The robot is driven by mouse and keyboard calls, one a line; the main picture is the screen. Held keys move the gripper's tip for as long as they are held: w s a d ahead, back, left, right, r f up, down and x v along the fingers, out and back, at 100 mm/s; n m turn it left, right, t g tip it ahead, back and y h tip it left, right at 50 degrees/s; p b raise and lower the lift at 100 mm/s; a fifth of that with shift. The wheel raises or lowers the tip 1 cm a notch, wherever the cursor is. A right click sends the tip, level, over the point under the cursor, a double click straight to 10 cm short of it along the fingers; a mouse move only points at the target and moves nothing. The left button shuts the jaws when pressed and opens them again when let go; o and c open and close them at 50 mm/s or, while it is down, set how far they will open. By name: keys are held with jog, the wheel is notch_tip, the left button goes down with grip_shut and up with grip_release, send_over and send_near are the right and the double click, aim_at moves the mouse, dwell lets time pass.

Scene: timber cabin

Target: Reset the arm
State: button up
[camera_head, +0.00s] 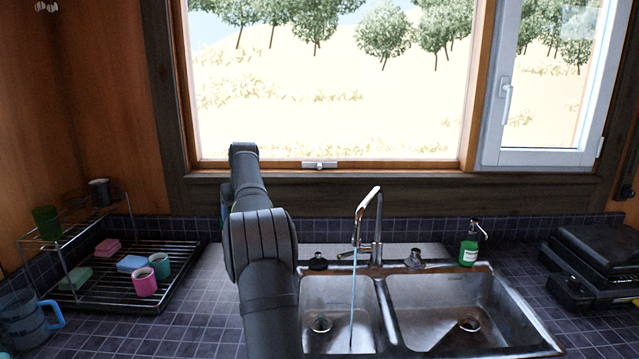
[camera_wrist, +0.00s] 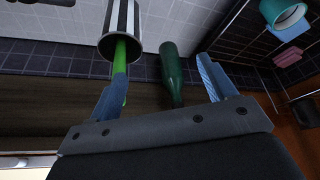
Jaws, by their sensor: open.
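My gripper (camera_wrist: 165,75) shows in the wrist view with its two blue fingers spread apart and nothing clasped between them. A dark green bottle (camera_wrist: 172,72) appears in the space between the fingers, beyond them. A black-and-white striped cup (camera_wrist: 120,32) with a green-handled item (camera_wrist: 120,65) in it appears by the left finger. Whether either touches the gripper I cannot tell. In the head view, my arm reaches forward toward the window, left of the sink, and hides the gripper.
A dish rack (camera_head: 185,292) with cups and sponges stands left of my arm. The double sink (camera_head: 420,345), with water running from its faucet (camera_head: 367,215), lies right. A soap bottle (camera_head: 469,246) and black appliance (camera_head: 595,262) stand farther right.

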jog(key=s+d+f+m, duration=0.1)
jog(key=s+d+f, duration=0.2)
jog(key=d+f, duration=0.3)
jog(key=s+d+f+m+h, duration=0.1)
jog(key=d+f, duration=0.4)
jog(key=d, duration=0.8)
jog(key=shift+s+d+f+m, duration=0.25)
jog(key=shift+s+f+m, duration=0.15)
jog(key=shift+s+m, duration=0.5)
